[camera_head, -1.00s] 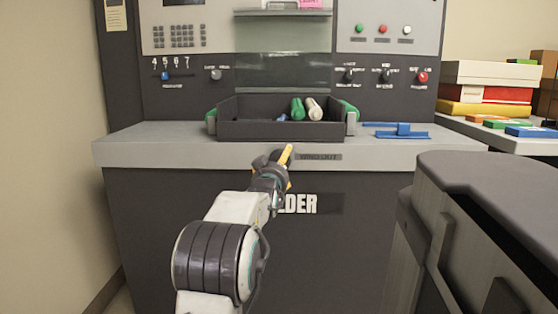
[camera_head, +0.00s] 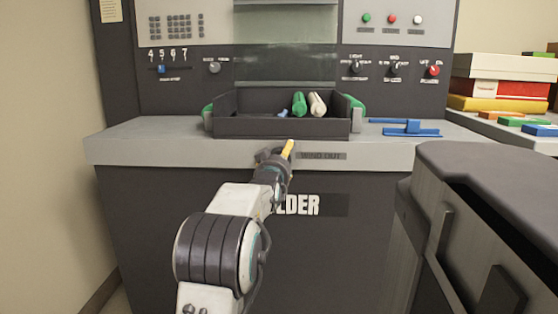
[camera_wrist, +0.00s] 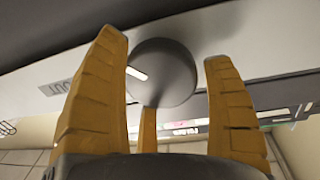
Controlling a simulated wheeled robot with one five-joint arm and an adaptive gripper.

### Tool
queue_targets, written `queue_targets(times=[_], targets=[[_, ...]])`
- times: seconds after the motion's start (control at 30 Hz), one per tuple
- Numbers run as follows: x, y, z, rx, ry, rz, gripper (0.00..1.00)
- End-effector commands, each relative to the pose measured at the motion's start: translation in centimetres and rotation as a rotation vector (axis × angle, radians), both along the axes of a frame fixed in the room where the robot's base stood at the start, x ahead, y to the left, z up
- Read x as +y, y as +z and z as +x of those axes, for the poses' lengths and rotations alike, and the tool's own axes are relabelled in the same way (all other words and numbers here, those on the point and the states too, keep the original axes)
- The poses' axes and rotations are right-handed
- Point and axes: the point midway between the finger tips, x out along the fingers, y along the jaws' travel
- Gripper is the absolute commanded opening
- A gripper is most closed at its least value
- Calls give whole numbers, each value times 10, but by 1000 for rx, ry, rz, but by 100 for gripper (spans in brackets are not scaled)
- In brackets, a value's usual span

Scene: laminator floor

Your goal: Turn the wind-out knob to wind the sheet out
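The wind-out knob (camera_wrist: 165,73) is a dark grey round knob with a white pointer mark, on the pale front edge of the machine. In the wrist view it sits between the yellow fingers of my gripper (camera_wrist: 170,62), with a narrow gap on each side. A further yellow finger part shows below the knob. My gripper looks open around it, not pressed on it. In the head view my gripper (camera_head: 284,152) is at the front edge, just left of the WIND OUT label (camera_head: 321,156). There it largely hides the knob.
A black tray (camera_head: 280,128) with green and white rolls stands on the ledge above. A blue clip-like piece (camera_head: 408,128) lies to its right. A dark cabinet (camera_head: 490,190) stands close on the right. Stacked boxes (camera_head: 500,88) are beyond it.

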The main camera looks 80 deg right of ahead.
Motion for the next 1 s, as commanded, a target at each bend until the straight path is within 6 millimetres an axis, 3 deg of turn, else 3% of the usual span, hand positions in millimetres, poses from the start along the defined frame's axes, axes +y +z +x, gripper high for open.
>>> queue_targets(times=[0.5,0.77,1.0], targets=[[0,0,0,0,0,-1,30],[0,2,0,-28,0,-2,30],[0,3,0,-160,-1,7,30]])
